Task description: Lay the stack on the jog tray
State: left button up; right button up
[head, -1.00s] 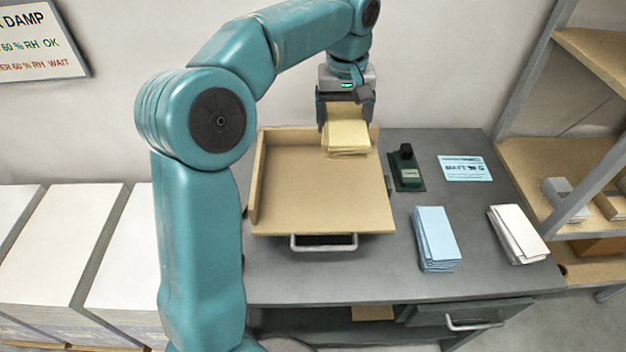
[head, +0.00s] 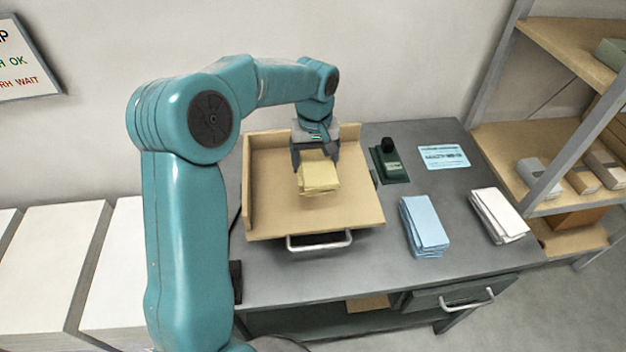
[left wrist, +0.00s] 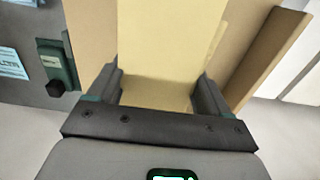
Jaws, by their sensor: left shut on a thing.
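A yellow stack of paper (head: 318,177) is held between the fingers of my left gripper (head: 315,160). In the left wrist view the stack (left wrist: 168,40) fills the space between the two fingers of the gripper (left wrist: 158,90). The wooden jog tray (head: 270,215) lies on the grey bench, with raised walls at its left and back and a metal handle at the front. The stack is over the middle of the tray. I cannot tell whether its underside touches the tray floor. My right gripper is not in view.
A small dark green device (head: 389,165) and a blue printed card (head: 443,157) are right of the tray. A blue stack (head: 424,225) and a white stack (head: 498,215) lie on the bench (head: 350,280). Shelves (head: 575,140) stand at right; large white paper piles (head: 40,255) at left.

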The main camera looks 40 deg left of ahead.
aim_at(314, 158)
pick_arm(q)
notch_tip(314, 158, down, 7)
jog(key=shift+a+f, duration=0.1)
jog(key=shift+f, duration=0.1)
jog(key=shift+r, duration=0.1)
jog(key=shift+s, duration=0.1)
jog(key=shift+f, duration=0.25)
jog(key=o, duration=1.3)
jog(key=shift+r, duration=0.4)
notch_tip(314, 158, up, 12)
jog(key=shift+f, duration=0.25)
jog(key=shift+r, duration=0.1)
